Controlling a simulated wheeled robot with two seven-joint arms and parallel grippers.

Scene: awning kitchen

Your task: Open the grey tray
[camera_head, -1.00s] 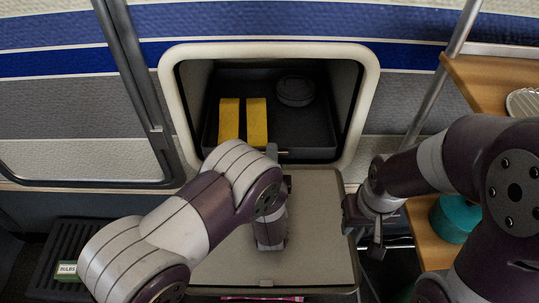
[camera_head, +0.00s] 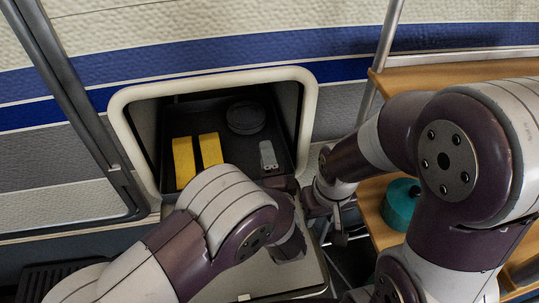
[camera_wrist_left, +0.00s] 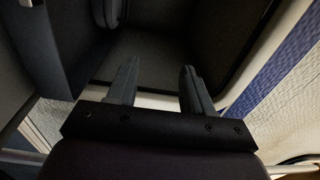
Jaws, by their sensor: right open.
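The grey tray (camera_head: 218,155) is a dark, shallow tray inside the white-rimmed wall opening (camera_head: 122,110). It holds two yellow blocks (camera_head: 184,162) and (camera_head: 210,150), a dark round object (camera_head: 245,117) and a small pale grey thing (camera_head: 268,155) near its front right. My left arm crosses in front of the tray's front edge and hides part of it. In the left wrist view my left gripper (camera_wrist_left: 158,68) has its fingers apart and nothing shows between them. My right gripper (camera_head: 333,220) is open, right of the opening and apart from the tray.
A grey panel (camera_head: 280,275) lies below the opening, partly behind my left arm. At the right, wooden shelves (camera_head: 430,75) hold a teal container (camera_head: 401,203), close to my right arm. A metal post (camera_head: 383,50) rises there. A slanted dark frame (camera_head: 75,90) is at the left.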

